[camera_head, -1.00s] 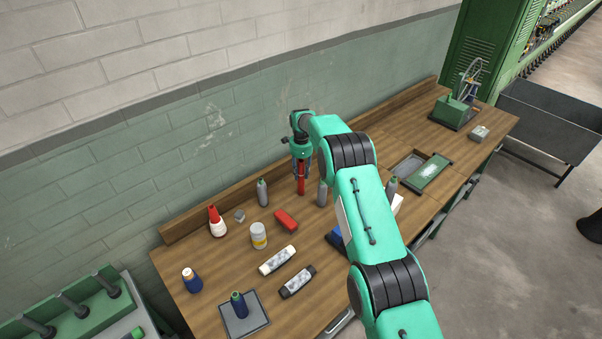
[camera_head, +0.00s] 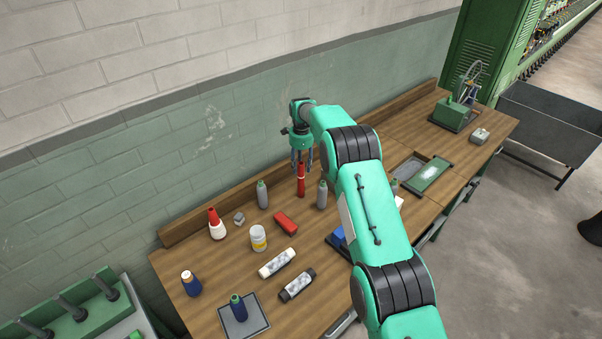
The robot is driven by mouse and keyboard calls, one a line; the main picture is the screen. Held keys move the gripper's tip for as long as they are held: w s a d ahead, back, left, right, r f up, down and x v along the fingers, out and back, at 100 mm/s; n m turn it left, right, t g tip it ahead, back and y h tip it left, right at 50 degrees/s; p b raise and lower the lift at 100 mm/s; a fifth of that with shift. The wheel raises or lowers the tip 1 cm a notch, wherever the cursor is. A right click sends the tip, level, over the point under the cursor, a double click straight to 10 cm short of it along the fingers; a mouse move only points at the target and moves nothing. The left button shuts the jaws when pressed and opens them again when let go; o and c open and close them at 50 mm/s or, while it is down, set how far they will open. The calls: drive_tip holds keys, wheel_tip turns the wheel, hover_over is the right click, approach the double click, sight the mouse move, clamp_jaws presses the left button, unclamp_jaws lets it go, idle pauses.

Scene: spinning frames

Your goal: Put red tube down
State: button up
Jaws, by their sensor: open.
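The red tube (camera_head: 301,182) stands upright on the wooden workbench (camera_head: 200,320), near its back edge, between two grey tubes. My gripper (camera_head: 302,168) points down just above the red tube, with its fingers apart around or beside the tube's top. It is open and does not hold the tube. The exact gap between fingers and tube is too small to tell.
Grey tubes (camera_head: 262,194) and (camera_head: 322,194) stand close on either side. A red block (camera_head: 286,223), a white jar (camera_head: 258,238), a red-and-white bottle (camera_head: 216,224) and a small grey block (camera_head: 239,218) lie nearer the left. A wall rises behind the bench.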

wheel_tip(320, 180, up, 7)
drive_tip(key=shift+f+b, duration=0.2)
drive_tip(key=shift+b, duration=0.2)
idle(0.4)
